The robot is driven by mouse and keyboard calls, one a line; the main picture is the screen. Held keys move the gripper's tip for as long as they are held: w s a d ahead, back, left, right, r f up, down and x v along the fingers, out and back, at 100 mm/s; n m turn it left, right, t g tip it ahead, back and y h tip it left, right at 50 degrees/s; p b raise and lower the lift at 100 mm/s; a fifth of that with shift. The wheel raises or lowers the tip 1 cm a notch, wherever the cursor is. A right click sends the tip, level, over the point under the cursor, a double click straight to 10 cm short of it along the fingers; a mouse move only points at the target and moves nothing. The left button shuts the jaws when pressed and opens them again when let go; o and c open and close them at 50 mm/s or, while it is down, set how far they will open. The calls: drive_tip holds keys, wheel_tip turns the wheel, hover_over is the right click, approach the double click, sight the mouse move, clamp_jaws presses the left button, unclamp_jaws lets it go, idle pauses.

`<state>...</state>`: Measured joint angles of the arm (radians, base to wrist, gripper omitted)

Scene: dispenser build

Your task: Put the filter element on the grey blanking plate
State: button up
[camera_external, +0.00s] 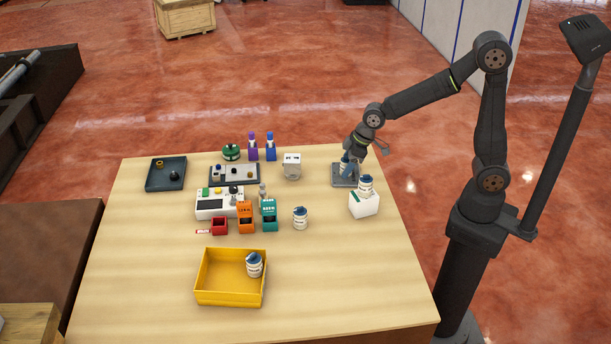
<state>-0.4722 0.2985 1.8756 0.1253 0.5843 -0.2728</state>
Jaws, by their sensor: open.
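The grey blanking plate (339,183) lies flat near the back right of the table. A small blue and white cylinder, which looks like a filter element (344,168), is on or just above the plate, directly under my gripper (347,160). My gripper is open with its fingers close around or beside this cylinder; the small view does not show whether they touch it. The arm partly hides the cylinder's top. Similar blue and white cylinders stand on the white block (363,206), on the bare table (300,218) and in the yellow tray (231,298).
Orange (245,218), teal (269,216) and red (220,226) boxes stand mid-table by a white button panel (211,206). Purple (253,148) and blue (270,148) bottles stand at the back. A dark tray (157,181) is at back left. The right front is clear.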

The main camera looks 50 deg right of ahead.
drive_tip(key=v, duration=1.2)
drive_tip(key=x, duration=1.2)
drive_tip(key=shift+f, duration=0.2)
drive_tip(key=shift+r, duration=1.3)
drive_tip(key=shift+f, duration=0.15)
